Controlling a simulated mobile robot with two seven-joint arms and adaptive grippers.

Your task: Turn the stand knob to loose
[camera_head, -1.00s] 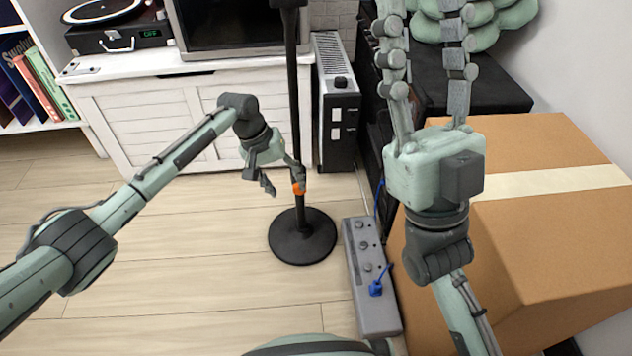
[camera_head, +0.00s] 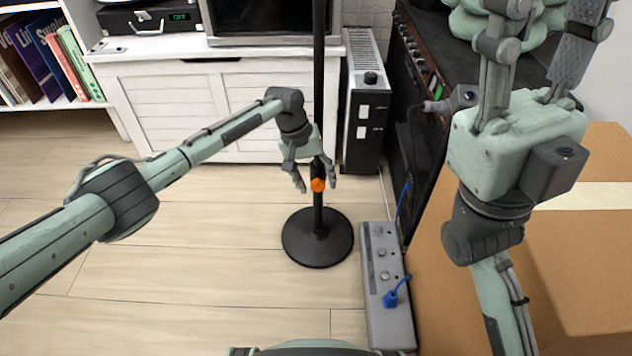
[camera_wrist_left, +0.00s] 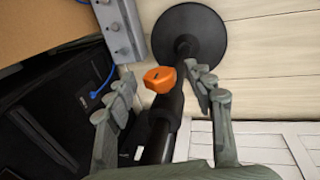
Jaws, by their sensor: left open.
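The stand is a black pole (camera_head: 319,80) on a round black base (camera_head: 317,237) on the floor. Its orange knob (camera_head: 318,184) sits low on the pole, and it also shows in the left wrist view (camera_wrist_left: 160,79). My left gripper (camera_head: 316,187) is open at the pole, with its fingers to either side of the knob in the head view. In the left wrist view the knob and pole lie between the spread fingers (camera_wrist_left: 155,92), with no contact visible. My right gripper (camera_head: 545,30) is raised at the right, its fingers apart and nothing seen between them.
A grey power strip (camera_head: 387,285) with a blue plug lies right of the base. A cardboard box (camera_head: 590,250) stands at the right. A white cabinet (camera_head: 200,105) and a heater (camera_head: 367,115) stand behind. The wooden floor left of the base is clear.

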